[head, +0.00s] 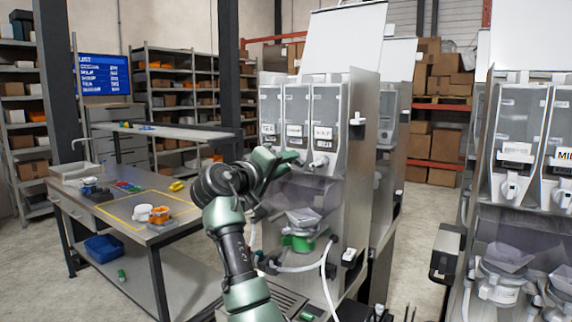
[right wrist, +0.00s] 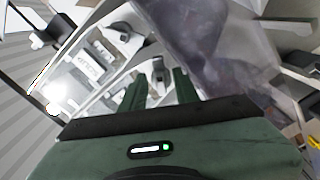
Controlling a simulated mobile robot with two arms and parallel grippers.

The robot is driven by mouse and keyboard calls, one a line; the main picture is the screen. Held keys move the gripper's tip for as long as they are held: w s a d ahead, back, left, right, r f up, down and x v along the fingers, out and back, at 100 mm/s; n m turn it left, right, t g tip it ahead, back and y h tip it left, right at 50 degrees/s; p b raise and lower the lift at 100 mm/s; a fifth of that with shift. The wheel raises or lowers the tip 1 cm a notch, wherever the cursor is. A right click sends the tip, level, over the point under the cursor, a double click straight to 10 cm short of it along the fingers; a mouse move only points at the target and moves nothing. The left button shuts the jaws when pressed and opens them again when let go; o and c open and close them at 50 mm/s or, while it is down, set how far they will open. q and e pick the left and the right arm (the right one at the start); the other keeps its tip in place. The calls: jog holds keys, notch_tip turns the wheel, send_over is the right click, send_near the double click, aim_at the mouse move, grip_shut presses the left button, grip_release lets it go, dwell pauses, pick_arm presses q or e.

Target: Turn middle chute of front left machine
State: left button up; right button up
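The front left machine (head: 359,150) is a grey metal dispenser with three clear-fronted chutes side by side, each with a label. The middle chute (head: 297,108) shows its upper body and label in the head view; its outlet and knob are hidden behind my right gripper (head: 286,160). The right chute's white knob (head: 319,162) shows just right of the gripper. In the right wrist view, my right gripper (right wrist: 160,84) has its two green fingers apart, with a chute knob (right wrist: 157,68) in the gap ahead of them. I cannot tell whether they touch it. My left gripper is out of view.
Below the chutes sit a clear funnel and a green-collared container (head: 299,242). Another dispenser (head: 520,150) stands at the right. A work table (head: 190,215) with cups and a blue bin (head: 104,247) on its lower shelf is at the left.

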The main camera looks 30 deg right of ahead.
jog(key=b+v, duration=0.2)
jog(key=v, duration=0.5)
jog(key=shift+s+a, duration=0.15)
jog(key=shift+a, duration=0.2)
